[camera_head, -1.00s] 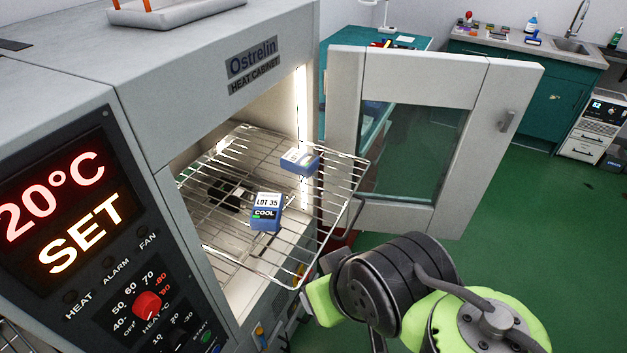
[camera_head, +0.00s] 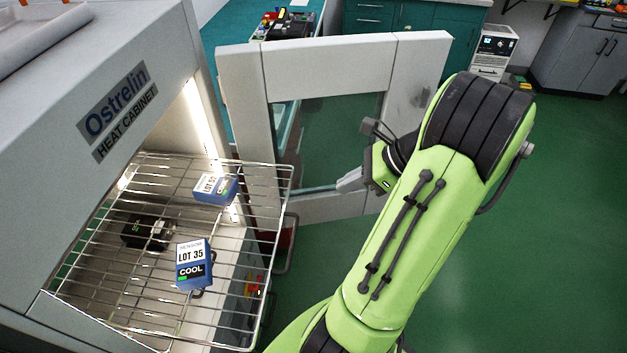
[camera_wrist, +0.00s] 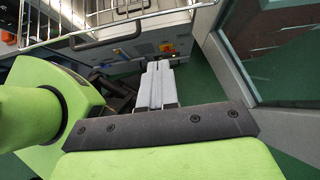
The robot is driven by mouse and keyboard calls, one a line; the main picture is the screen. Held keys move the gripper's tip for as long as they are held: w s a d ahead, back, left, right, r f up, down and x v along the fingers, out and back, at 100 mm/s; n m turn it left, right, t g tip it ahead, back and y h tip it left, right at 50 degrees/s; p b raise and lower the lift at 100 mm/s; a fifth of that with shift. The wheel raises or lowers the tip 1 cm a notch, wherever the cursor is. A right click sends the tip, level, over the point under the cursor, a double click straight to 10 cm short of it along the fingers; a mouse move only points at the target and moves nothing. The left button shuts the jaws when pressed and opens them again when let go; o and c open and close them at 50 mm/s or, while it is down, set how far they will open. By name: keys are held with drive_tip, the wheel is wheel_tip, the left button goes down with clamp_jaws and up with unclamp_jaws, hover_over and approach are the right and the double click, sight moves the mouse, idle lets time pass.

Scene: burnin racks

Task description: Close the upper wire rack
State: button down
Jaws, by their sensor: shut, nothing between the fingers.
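The upper wire rack (camera_head: 265,205) sticks out of the open heat cabinet (camera_head: 60,95), with its front edge clear of the cabinet. Two blue boxes lie on it: one labelled LOT 35 COOL (camera_head: 193,265) and another (camera_head: 215,188) further back. My gripper (camera_head: 350,181) is shut and empty, to the right of the rack's front edge and in front of the open door. In the wrist view my shut fingers (camera_wrist: 157,85) point toward the cabinet's lower front. The rack (camera_wrist: 165,15) with its wire handle shows at the top there, apart from the fingers.
The glass-panelled cabinet door (camera_head: 330,60) stands wide open behind my gripper. A dark object (camera_head: 147,231) lies below the upper rack's wires. A teal bench (camera_head: 235,75) stands behind the door. The green floor at right is clear.

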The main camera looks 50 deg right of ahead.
drive_tip(key=w+a+r+b+x, duration=0.1)
drive_tip(key=b+x, duration=0.3)
drive_tip(key=x, duration=0.8)
drive_tip(key=shift+w+a+r, duration=0.2)
drive_tip(key=shift+w+r, duration=0.2)
drive_tip(key=shift+r, duration=0.1)
drive_tip(key=shift+w, duration=0.1)
